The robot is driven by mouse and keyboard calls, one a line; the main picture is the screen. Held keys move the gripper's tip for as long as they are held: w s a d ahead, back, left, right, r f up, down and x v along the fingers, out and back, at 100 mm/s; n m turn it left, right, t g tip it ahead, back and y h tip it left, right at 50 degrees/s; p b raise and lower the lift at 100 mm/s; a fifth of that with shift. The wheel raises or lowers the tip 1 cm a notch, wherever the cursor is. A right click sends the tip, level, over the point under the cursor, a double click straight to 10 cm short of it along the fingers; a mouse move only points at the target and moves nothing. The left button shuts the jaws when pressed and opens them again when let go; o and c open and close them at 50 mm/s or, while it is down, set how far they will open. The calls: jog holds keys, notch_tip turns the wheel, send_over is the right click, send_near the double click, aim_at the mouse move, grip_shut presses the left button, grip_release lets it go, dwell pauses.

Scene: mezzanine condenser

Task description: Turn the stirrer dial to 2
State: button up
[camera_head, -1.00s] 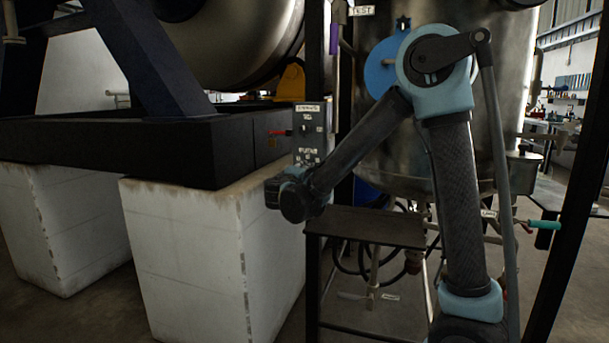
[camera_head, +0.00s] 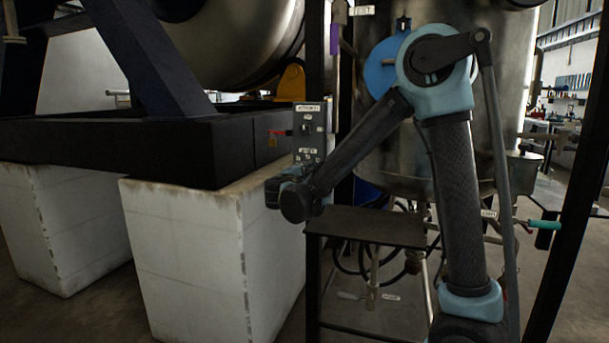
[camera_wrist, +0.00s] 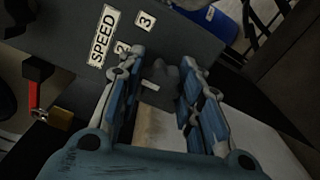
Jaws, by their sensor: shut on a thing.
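The stirrer dial (camera_wrist: 160,82) is a small dark knob with a white mark, on a dark grey panel (camera_wrist: 185,45) in the wrist view. A SPEED label (camera_wrist: 104,38) and the plates 2 (camera_wrist: 122,48) and 3 (camera_wrist: 145,20) are beside and beyond it. My gripper (camera_wrist: 162,60) has one blue-grey finger on each side of the dial and is shut on it. The fingers partly cover the dial's surroundings, and I cannot tell which number the mark points to. In the head view the panel (camera_head: 310,135) stands behind my wrist; the fingers are not clearly seen there.
A red lever (camera_wrist: 33,92) with a brass padlock (camera_wrist: 60,117) is left of the dial. White blocks (camera_head: 190,240) carry a dark frame (camera_head: 110,150) at left. A steel vessel (camera_head: 395,150) and a dark step (camera_head: 365,227) are close to my arm.

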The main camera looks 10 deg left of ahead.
jog(key=shift+f, duration=0.15)
jog(key=o, duration=1)
jog(key=shift+c, duration=0.2)
jog(key=shift+o, duration=0.6)
jog(key=shift+s, duration=0.1)
jog(key=s, duration=1.1)
jog(key=shift+s+a, duration=0.35)
jog(key=shift+a, duration=0.1)
